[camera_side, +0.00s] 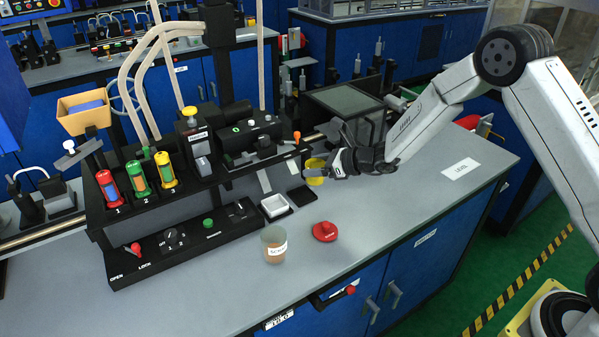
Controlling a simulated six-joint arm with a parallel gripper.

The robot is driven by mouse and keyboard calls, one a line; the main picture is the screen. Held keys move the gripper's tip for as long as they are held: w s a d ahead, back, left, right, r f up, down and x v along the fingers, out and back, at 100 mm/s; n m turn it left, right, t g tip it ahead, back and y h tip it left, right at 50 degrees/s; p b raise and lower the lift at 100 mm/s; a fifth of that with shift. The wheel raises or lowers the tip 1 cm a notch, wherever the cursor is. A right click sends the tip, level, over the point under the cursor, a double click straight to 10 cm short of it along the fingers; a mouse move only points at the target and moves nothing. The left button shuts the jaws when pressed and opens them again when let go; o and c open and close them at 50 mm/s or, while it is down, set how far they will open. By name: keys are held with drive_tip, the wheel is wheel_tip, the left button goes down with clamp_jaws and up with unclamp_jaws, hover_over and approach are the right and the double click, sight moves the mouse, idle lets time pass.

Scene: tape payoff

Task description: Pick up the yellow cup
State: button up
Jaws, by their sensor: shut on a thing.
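The yellow cup (315,170) is at the right end of the black machine, above the grey bench top. My gripper (330,168) reaches in from the right and is shut on the yellow cup.
A clear labelled beaker (274,244), a red knob-like part (325,231) and a small white tray (275,205) stand in front. A black machine (180,200) with coloured cylinders fills the left. The bench front right (400,215) is clear.

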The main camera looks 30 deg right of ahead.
drive_tip(key=s+r, duration=0.3)
drive_tip(key=s, duration=0.5)
drive_tip(key=shift+s+d+r, duration=0.35)
drive_tip(key=shift+d+r, duration=0.05)
idle(0.3)
drive_tip(key=w+a+r+n+g+y, duration=0.4)
drive_tip(key=a+n+g, duration=0.15)
drive_tip(key=a, duration=0.35)
drive_tip(key=s+a+n+g, duration=0.3)
drive_tip(key=a+n+g, duration=0.5)
drive_tip(key=n+g, duration=0.4)
drive_tip(key=shift+s+a+f+g+h, duration=0.25)
drive_tip(key=shift+s+a+g+h, duration=0.1)
drive_tip(key=shift+g, duration=0.4)
drive_tip(key=shift+n, duration=0.25)
drive_tip(key=shift+f, duration=0.1)
